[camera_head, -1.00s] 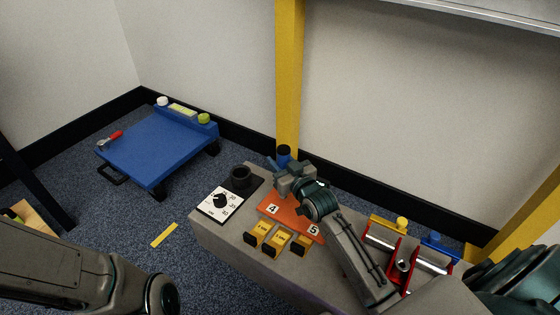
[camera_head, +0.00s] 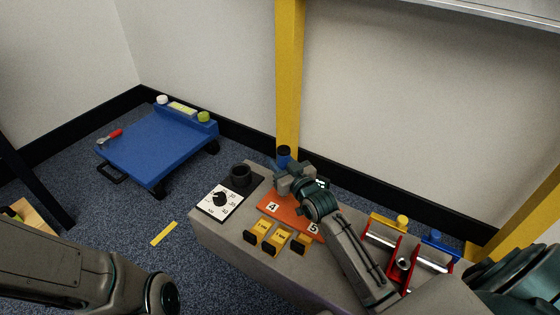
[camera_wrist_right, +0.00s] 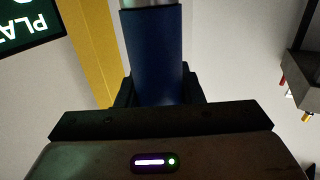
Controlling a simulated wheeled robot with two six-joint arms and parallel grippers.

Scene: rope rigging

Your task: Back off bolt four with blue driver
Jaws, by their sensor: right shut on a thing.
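The blue driver (camera_head: 284,153) stands upright, its blue handle with a dark top rising above my right gripper (camera_head: 287,170). My right gripper is shut on the handle, which also fills the upper middle of the right wrist view (camera_wrist_right: 155,55). The orange plate (camera_head: 281,213) lies on the grey bench below, with labels 4 (camera_head: 272,207) and 5 (camera_head: 313,228). The gripper is over the plate's far side, behind label 4. The driver's tip and bolt four are hidden behind the gripper. My left forearm shows at lower left, but its gripper is out of view.
On the grey bench (camera_head: 232,240) are a dial card (camera_head: 210,207), a black cup (camera_head: 240,175), several yellow blocks (camera_head: 274,243) and a red-framed stand (camera_head: 395,270). A yellow post (camera_head: 288,80) rises behind. A blue cart (camera_head: 155,145) stands on the floor at left.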

